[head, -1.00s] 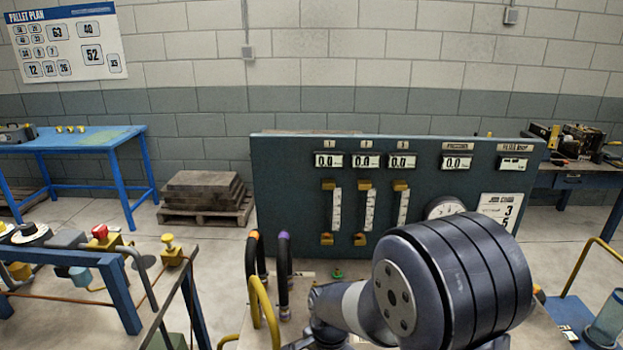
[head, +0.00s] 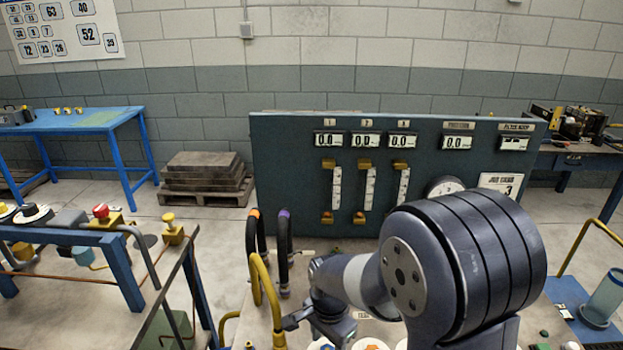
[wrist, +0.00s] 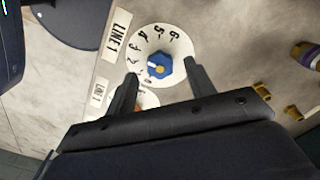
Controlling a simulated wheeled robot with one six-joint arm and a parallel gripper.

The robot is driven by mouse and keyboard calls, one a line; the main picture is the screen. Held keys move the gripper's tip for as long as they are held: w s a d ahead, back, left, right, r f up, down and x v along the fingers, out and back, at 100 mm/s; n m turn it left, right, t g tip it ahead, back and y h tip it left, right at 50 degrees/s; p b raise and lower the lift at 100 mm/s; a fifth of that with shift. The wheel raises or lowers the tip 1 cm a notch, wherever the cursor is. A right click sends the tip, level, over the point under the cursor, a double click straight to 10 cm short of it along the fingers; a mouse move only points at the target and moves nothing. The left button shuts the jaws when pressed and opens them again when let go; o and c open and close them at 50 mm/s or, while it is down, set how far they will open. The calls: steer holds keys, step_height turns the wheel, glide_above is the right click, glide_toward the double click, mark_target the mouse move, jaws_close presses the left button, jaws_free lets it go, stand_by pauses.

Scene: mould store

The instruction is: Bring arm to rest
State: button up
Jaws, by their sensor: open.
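My arm (head: 460,265) reaches forward from the lower right in the head view, its large dark joint in front of the panel's right part. My gripper (wrist: 161,68) shows in the wrist view with its two dark fingers apart and nothing held between them. A blue knob (wrist: 159,66) on a white numbered dial (wrist: 177,42) shows between and beyond the fingertips. I cannot tell whether the fingers touch it. A second dial is partly hidden behind the left finger.
A dark green gauge panel (head: 290,180) stands ahead. Black hoses with orange and purple ends (head: 283,240) and a yellow rail (head: 265,290) rise left of my arm. A blue bench (head: 75,122) and stacked slabs (head: 203,172) stand further back left.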

step_height(320, 180, down, 2)
steer(key=shift+r+n, duration=0.1)
steer(key=shift+n, duration=0.2)
steer(key=n+p, duration=0.1)
steer(key=n, duration=0.3)
steer(key=n+p, duration=0.2)
steer(key=n, duration=0.2)
steer(key=shift+n, duration=0.4)
steer(key=n+p, duration=0.2)
steer(key=n, duration=0.2)
steer(key=shift+r+n, duration=0.1)
steer(key=shift+n, duration=0.2)
steer(key=n+p, duration=0.2)
steer(key=n, duration=0.1)
steer(key=shift+n, duration=0.4)
steer(key=shift+r, duration=0.75)
